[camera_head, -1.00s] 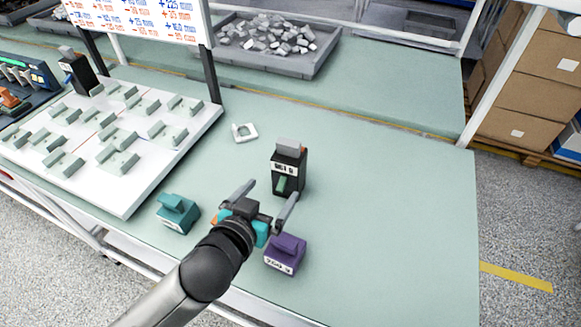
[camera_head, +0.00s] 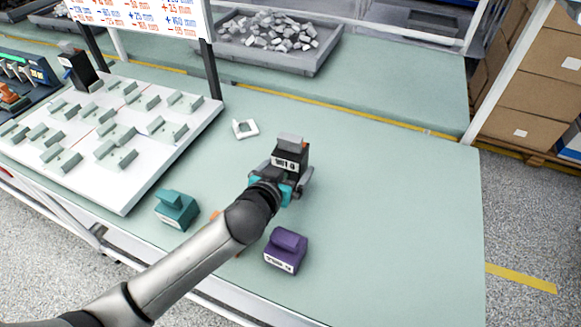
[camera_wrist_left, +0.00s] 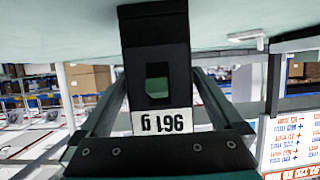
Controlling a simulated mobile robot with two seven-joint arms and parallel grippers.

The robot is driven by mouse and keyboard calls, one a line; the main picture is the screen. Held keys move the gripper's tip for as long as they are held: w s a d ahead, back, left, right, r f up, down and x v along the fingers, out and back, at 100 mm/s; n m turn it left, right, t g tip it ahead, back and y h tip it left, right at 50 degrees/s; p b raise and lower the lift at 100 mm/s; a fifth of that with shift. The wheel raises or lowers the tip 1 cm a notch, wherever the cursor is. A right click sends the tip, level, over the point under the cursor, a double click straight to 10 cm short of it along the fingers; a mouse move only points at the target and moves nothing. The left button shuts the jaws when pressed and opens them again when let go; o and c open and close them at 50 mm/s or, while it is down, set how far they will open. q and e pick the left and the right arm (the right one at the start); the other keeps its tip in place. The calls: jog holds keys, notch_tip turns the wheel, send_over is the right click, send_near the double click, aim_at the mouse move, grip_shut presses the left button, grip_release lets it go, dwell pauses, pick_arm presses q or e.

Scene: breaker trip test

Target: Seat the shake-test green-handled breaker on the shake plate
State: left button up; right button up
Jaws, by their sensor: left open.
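The green-handled black breaker (camera_head: 291,156) stands upright on the bench in the head view, with a grey top and a white label. In the left wrist view its black face (camera_wrist_left: 157,45) fills the middle, with the green handle (camera_wrist_left: 157,70) in a recess and a label showing 961 g upside down. My left gripper (camera_head: 284,184) is open, its fingers on either side of the breaker; I cannot tell whether they touch it. The arm hides the breaker's lower front in the head view. A white plate (camera_head: 128,196) with several grey-green brackets lies left. My right gripper is out of view.
A teal block (camera_head: 177,209) and a purple block (camera_head: 286,250) stand near the front edge, either side of my arm. A small white holder (camera_head: 244,128) lies behind. A grey tray (camera_head: 300,66) of metal pieces is at the back. The bench right of the breaker is clear.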

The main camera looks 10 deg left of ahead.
pick_arm(q)
jog(key=shift+w+d+f, duration=0.1)
jog(key=shift+w+f, duration=0.15)
jog(key=shift+w, duration=0.3)
grip_shut()
dwell(0.5)
jog(key=shift+w+r, duration=0.1)
jog(key=shift+r, duration=0.15)
